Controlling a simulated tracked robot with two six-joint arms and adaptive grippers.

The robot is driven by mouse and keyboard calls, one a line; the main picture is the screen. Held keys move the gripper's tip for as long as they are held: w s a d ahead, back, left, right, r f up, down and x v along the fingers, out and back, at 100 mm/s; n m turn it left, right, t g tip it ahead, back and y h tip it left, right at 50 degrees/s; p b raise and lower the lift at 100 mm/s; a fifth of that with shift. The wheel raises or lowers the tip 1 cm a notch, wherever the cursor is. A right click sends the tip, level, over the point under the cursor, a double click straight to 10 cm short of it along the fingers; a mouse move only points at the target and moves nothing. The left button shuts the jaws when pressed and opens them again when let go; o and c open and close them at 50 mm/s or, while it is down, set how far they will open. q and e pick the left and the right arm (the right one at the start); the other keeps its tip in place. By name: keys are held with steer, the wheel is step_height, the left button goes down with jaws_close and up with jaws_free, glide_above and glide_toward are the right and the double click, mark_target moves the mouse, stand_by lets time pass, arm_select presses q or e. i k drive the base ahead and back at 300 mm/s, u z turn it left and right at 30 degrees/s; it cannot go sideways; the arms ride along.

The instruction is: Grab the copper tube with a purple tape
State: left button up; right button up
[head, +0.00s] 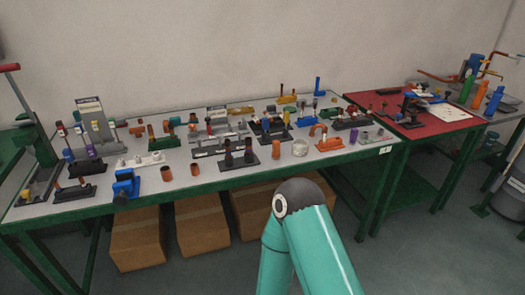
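A small upright piece with purple on it (353,136) stands near the front right of the grey-topped workbench (140,190), beside an orange fixture. Another purple-marked upright piece (67,155) stands in a dark holder at the bench's left end. Both are too small to tell whether they are copper tubes with purple tape. A teal link of one of my arms rises at the bottom centre, in front of the bench. Neither gripper is in view.
The bench holds many small fixtures and copper pieces (167,173). A green press with a red handle (10,68) stands at its left end. A red-topped table (425,130) adjoins at right. Cardboard boxes (203,232) sit below the bench. Floor at front right is clear.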

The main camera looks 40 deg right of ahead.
mark_target(248, 140)
steer(key=u, duration=1.7)
steer(key=i, duration=0.1)
steer(key=z, duration=3.35)
steer(key=i, duration=0.45)
steer(key=z, duration=0.1)
steer(key=i, duration=0.55)
steer(key=u, duration=0.2)
steer(key=k, duration=0.9)
steer(key=z, duration=0.2)
steer(key=i, duration=0.9)
steer(key=u, duration=0.05)
